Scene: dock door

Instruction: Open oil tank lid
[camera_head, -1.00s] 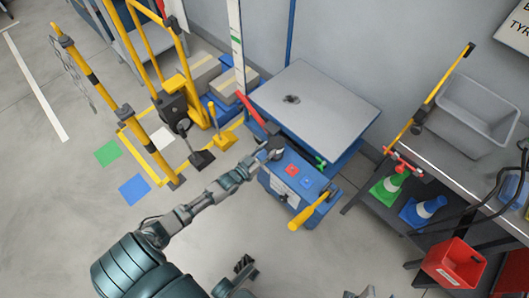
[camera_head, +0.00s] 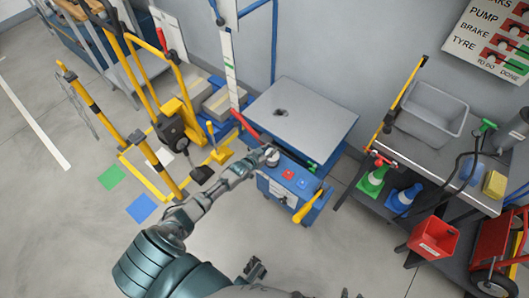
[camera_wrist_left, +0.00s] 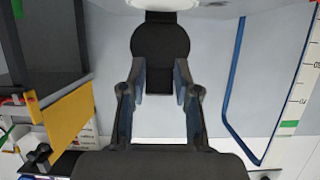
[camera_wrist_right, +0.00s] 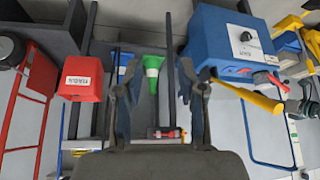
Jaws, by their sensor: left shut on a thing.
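In the left wrist view my left gripper (camera_wrist_left: 162,88) is closed around a black round-ended piece (camera_wrist_left: 160,42); I cannot tell whether this is the oil tank lid. A white round part (camera_wrist_left: 172,3) shows at the top edge. My right gripper (camera_wrist_right: 162,92) is open and empty; the blue box (camera_wrist_right: 228,42) shows beyond its right finger.
A grey bench (camera_head: 462,155) at the right carries a grey tub (camera_head: 432,108). Green (camera_head: 372,180) and blue (camera_head: 402,198) cones and a red bin (camera_head: 434,240) are near it. A yellow hand truck (camera_head: 175,120) stands left. The floor at the lower left is clear.

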